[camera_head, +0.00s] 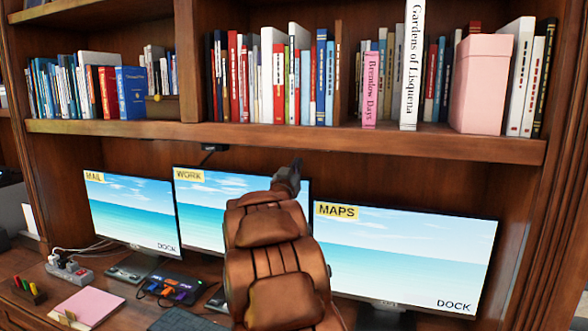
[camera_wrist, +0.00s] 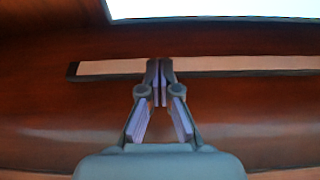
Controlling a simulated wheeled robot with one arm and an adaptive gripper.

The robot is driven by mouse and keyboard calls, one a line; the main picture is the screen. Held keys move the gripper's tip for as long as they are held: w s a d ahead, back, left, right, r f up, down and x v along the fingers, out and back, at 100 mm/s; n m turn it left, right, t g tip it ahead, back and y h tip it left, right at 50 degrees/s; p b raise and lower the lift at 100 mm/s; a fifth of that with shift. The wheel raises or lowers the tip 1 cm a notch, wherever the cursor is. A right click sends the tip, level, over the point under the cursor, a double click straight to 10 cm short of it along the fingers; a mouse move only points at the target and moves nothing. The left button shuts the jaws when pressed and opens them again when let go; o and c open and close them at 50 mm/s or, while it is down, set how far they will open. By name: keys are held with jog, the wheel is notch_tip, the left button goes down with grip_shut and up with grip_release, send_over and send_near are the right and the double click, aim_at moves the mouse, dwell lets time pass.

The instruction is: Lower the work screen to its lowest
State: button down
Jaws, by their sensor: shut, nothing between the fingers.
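The work screen (camera_head: 196,213) stands in the middle of the desk recess, lit with a beach picture and a yellow WORK label at its top left. My brown arm hides its right part and lower middle. My gripper (camera_head: 290,176) is at the upper right of this screen, just below the shelf. In the wrist view its fingers (camera_wrist: 159,82) are together with nothing between them. They overlap a long pale bar with a dark edge (camera_wrist: 110,68); I cannot tell which part this is, or whether they touch it. A bright screen edge (camera_wrist: 210,10) shows at the top there.
The mail screen (camera_head: 130,215) stands left and the maps screen (camera_head: 410,262) right, close beside the work screen. A book-filled shelf (camera_head: 300,140) runs above. A dock with colored buttons (camera_head: 172,289), a power strip (camera_head: 70,270) and pink paper (camera_head: 88,305) lie on the desk.

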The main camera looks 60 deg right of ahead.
notch_tip(320, 180, down, 4)
jog(key=shift+w+d+r+p, duration=0.1)
jog(key=shift+d+p, duration=0.05)
jog(key=shift+p, duration=0.45)
notch_tip(320, 180, down, 7)
jog(key=b, duration=0.4)
jog(key=shift+f, duration=0.2)
notch_tip(320, 180, up, 5)
jog(key=p, duration=0.2)
jog(key=b+v, duration=0.3)
jog(key=v, duration=0.7)
